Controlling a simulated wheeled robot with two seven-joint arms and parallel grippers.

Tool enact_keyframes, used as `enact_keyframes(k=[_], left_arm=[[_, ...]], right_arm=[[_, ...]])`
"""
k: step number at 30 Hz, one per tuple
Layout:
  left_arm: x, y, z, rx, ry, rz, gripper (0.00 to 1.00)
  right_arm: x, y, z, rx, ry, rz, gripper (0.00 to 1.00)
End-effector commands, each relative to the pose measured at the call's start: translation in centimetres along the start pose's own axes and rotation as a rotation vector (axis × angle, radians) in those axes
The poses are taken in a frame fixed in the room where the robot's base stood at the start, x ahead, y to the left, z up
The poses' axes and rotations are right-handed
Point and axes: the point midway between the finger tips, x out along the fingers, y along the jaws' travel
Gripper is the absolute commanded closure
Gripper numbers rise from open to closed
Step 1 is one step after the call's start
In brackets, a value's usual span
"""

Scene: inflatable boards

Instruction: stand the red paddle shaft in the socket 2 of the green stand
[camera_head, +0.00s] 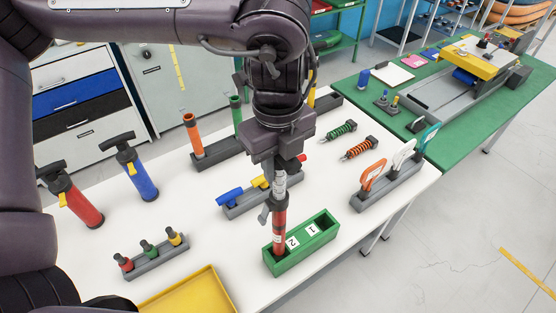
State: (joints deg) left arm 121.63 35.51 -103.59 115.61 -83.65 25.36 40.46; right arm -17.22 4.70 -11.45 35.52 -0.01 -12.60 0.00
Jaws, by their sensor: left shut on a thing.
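The red paddle shaft (279,232) stands about upright in my left gripper (278,190), which is shut on its upper part. The green stand (309,254) is on the white table near its front edge, with labels 1 and 2 on top. The shaft's lower end is at the left end of the stand, beside the label 2 (293,242). I cannot tell whether the end is inside socket 2 or just in front of or above it, since the socket's opening is largely hidden. My right gripper is not in view.
A yellow tray (220,279) and a grey rack of small handles (158,259) lie to the left. A rack with blue and yellow handles (243,204) is close behind the gripper. A rack with large clips (391,187) stands right. White table is clear between.

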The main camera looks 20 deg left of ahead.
Motion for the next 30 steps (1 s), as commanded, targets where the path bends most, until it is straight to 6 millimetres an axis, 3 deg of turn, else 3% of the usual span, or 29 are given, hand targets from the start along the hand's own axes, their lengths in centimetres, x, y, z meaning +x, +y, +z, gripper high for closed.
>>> enact_keyframes(k=[30], left_arm=[[2.6,0.0,0.0,0.0,0.001,0.0,1.0]], right_arm=[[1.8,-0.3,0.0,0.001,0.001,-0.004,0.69]])
